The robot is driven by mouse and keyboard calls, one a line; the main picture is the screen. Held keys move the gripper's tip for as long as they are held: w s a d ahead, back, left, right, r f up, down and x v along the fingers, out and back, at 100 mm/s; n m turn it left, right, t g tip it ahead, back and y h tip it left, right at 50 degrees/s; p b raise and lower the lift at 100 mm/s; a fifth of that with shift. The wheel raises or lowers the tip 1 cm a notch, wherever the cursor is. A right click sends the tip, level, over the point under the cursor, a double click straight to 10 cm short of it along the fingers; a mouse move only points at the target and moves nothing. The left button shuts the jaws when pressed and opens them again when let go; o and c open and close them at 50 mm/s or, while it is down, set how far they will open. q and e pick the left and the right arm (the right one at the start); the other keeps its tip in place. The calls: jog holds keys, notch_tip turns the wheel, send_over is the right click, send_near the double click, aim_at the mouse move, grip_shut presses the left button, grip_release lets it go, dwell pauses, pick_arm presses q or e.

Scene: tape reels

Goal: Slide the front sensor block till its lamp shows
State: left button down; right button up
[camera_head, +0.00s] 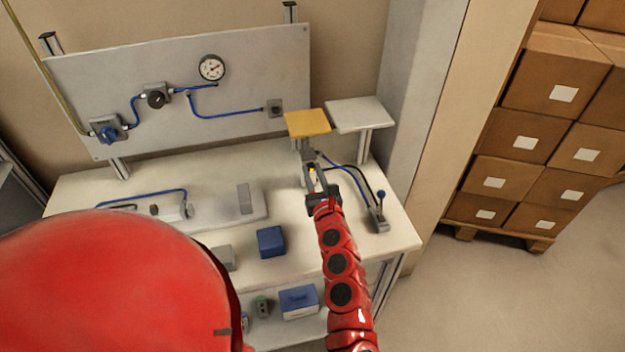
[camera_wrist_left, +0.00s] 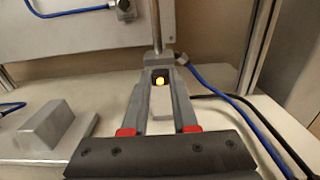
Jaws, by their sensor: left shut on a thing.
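My left gripper (camera_head: 312,172) reaches in from the lower middle of the head view to below the yellow plate. In the left wrist view, its two grey fingers (camera_wrist_left: 161,84) are closed on a small dark block, the sensor block (camera_wrist_left: 160,73). A bright yellow lamp (camera_wrist_left: 159,82) glows on the block between the fingers. The lamp also shows as a small yellow spot in the head view (camera_head: 312,171). A metal post (camera_wrist_left: 155,28) rises just behind the block. The fingers hide the block's sides. My right gripper is not in view.
The yellow plate (camera_head: 307,124) and a white plate (camera_head: 360,115) stand on posts at the back right. A lever (camera_head: 379,212) with cables is right of my gripper. A blue block (camera_head: 271,241) lies at the front. A panel with gauge (camera_head: 211,68) stands behind.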

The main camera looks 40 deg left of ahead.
pick_arm(q)
jog(key=shift+w+d, duration=0.15)
jog(key=shift+d, duration=0.05)
jog(key=c, duration=1)
grip_release()
jog(key=o, duration=0.3)
jog(key=shift+d, duration=0.1)
jog(key=shift+a, duration=0.2)
jog(key=shift+s+d, duration=0.2)
jog(key=shift+s, duration=0.05)
jog(key=b+v, duration=0.4)
jog(key=v, duration=1.3)
